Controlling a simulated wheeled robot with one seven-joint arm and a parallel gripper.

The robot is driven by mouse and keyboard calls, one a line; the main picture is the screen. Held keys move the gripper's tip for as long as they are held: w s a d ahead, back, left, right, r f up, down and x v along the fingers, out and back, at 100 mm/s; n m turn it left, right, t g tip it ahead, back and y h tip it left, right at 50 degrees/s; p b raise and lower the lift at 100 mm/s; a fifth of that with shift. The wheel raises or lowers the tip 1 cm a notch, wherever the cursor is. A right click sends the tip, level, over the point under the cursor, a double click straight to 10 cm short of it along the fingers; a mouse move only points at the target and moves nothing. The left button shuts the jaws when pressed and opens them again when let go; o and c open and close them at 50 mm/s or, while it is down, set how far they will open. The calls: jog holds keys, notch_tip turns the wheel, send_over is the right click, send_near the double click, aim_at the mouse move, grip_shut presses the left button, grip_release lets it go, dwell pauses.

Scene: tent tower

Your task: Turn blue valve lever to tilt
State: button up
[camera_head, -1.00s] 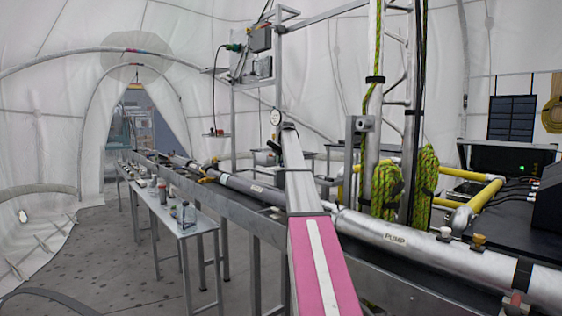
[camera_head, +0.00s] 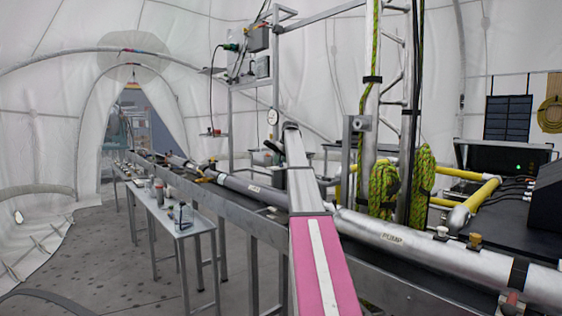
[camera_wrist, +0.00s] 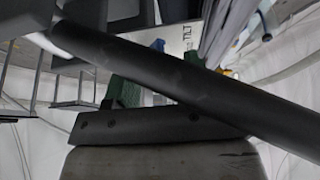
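No blue valve lever can be made out clearly in the head view. In the wrist view, a small blue patch (camera_wrist: 157,45) shows behind a dark diagonal bar, beside a green part (camera_wrist: 126,91); I cannot tell if the blue patch is the lever. My pink, white and grey arm reaches away over the long pipe (camera_head: 395,238), and its far end is near a round gauge (camera_head: 273,117). A dark screwed plate, apparently part of my gripper (camera_wrist: 155,122), crosses the lower wrist view.
A narrow side table (camera_head: 166,214) with bottles and small items stands at left. Green rope coils (camera_head: 382,190) hang on metal posts to the right of my arm. Yellow pipes (camera_head: 465,174) and a dark bench lie further right. The floor at left (camera_head: 100,250) is mostly clear.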

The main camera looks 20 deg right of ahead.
jog(key=v, duration=1)
jog(key=shift+s+r, duration=0.15)
jog(key=shift+r, duration=0.2)
jog(key=shift+s, duration=0.1)
